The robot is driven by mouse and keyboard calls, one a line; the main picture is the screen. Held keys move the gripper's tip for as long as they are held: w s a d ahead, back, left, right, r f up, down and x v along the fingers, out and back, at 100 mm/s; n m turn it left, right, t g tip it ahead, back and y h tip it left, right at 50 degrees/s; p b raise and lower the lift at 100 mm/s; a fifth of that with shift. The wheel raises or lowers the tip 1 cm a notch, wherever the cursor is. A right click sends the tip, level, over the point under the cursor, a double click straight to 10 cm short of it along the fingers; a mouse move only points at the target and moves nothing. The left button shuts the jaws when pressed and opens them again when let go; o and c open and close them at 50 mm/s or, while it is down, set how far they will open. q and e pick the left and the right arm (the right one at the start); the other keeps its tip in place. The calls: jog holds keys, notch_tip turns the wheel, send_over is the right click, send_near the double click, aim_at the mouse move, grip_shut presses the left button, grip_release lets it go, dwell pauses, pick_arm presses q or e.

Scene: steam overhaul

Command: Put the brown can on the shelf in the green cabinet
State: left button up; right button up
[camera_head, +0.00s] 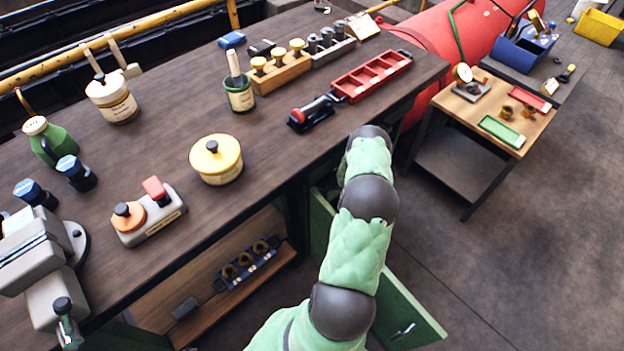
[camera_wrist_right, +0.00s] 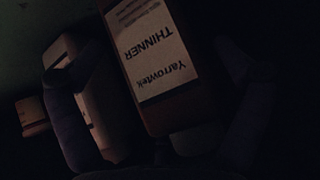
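The brown can (camera_wrist_right: 165,75), with a white label reading "Yarrowtek THINNER", fills the middle of the dark right wrist view. My right gripper (camera_wrist_right: 165,140) has one finger on each side of it. The light is too poor to tell whether both fingers press on it. In the head view my right arm comes up from the bottom and its hand is hidden at the bench. The green cabinet's door (camera_head: 408,315) stands open beside that arm, under the bench. The cabinet's inside is mostly hidden there. My left gripper is in neither view.
A pale box-like thing (camera_wrist_right: 92,95) and a smaller item (camera_wrist_right: 33,115) lie left of the can. The dark workbench (camera_head: 290,165) carries a yellow pot (camera_head: 216,160) and a red tray (camera_head: 372,78). A wooden shelf (camera_head: 215,312) lies below it.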

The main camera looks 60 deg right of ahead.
jog(key=shift+r, duration=0.2)
jog(key=s+a+r+p, duration=0.1)
jog(key=s+p, duration=0.2)
jog(key=s, duration=0.4)
jog(key=s+a+r+p, duration=0.2)
jog(key=s+p, duration=0.1)
jog(key=s, duration=0.5)
jog(key=shift+a+r, duration=0.2)
jog(key=shift+r, duration=0.05)
jog(key=shift+s, duration=0.2)
